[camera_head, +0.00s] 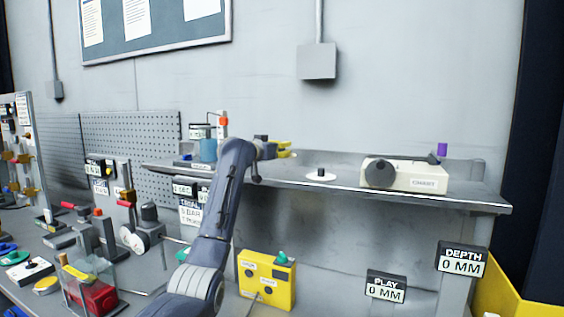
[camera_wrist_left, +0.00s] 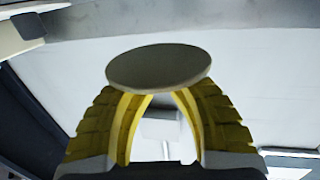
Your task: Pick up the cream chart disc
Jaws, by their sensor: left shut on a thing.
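My left gripper (camera_head: 284,150) is raised above the back shelf, its yellow fingers pointing right. In the left wrist view my left gripper (camera_wrist_left: 160,95) is shut on a round, flat, pale disc, the cream chart disc (camera_wrist_left: 158,66). The disc lies across the fingertips and looks greyish in shadow. In the head view I cannot make out the held disc clearly. My right gripper is not in view.
A white round base with a black peg (camera_head: 321,174) sits on the shelf (camera_head: 345,188), below and right of the gripper. A cream box marked CHART (camera_head: 418,176) with a dark round knob stands farther right. A blue jar (camera_head: 208,150) stands left of the gripper. Shelf space between peg and box is clear.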

